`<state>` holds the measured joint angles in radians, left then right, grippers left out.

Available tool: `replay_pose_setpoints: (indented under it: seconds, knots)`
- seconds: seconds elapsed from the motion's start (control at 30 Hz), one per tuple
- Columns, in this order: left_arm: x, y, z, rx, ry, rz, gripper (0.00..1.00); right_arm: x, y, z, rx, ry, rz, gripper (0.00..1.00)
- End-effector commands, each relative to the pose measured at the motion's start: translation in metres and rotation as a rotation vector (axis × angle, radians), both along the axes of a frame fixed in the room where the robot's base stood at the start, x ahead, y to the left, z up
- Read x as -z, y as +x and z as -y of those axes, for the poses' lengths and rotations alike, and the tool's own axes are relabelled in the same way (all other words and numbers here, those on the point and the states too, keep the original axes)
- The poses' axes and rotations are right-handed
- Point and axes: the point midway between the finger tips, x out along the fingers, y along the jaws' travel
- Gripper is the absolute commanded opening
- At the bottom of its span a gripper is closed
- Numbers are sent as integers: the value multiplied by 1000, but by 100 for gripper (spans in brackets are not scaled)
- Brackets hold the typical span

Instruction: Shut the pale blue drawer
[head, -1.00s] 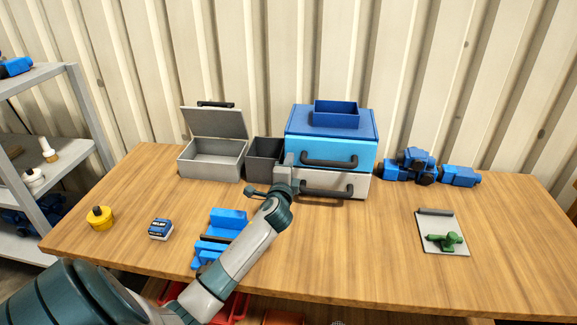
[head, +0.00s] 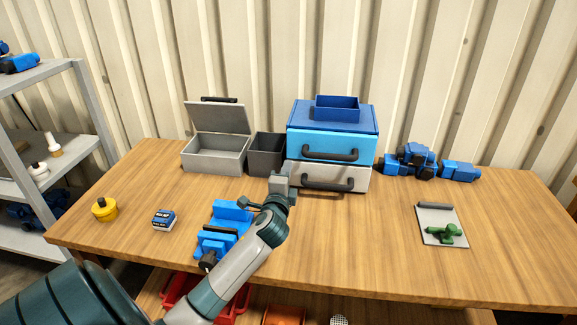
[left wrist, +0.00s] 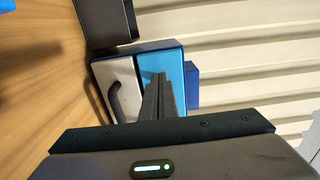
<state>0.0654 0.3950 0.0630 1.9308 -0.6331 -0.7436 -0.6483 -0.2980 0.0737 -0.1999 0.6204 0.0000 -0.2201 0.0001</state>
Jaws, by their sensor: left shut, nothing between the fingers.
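The pale blue drawer (head: 330,141) is the upper drawer of a small cabinet (head: 300,113) at the back of the table. It has a dark bar handle (head: 330,155). Its front looks about flush with the cabinet, with no clear gap. My left gripper (head: 286,172) is shut and empty, near the cabinet's lower left front corner. In the left wrist view its fingers (left wrist: 160,82) overlap the pale blue front (left wrist: 150,65); I cannot tell whether they touch it. My right gripper is not in view.
A grey drawer (head: 298,176) is below. A blue tray (head: 337,113) sits on the cabinet. A dark bin (head: 266,148) and open grey box (head: 214,158) stand left, a blue vise (head: 222,225) in front. Blue parts (head: 415,160) and a clipboard (head: 437,238) are right.

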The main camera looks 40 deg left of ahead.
Motion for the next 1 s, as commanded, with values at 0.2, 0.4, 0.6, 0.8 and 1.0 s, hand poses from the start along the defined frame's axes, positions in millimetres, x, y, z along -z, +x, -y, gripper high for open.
replay_pose_setpoints:
  seconds: [0.2, 0.4, 0.6, 0.8, 1.0]
  knots:
    - [2, -25, 15, 0, -1, -1, 0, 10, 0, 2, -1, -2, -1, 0]
    - [0, -34, 20, 0, 0, 0, 0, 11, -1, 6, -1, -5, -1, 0]
    - [0, -35, 21, -1, 1, -1, 0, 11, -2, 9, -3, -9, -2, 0]
    - [0, -35, 21, -1, 1, -1, 0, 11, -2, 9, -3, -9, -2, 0]
    - [0, -34, 21, -1, 1, -1, 0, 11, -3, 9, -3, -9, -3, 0]
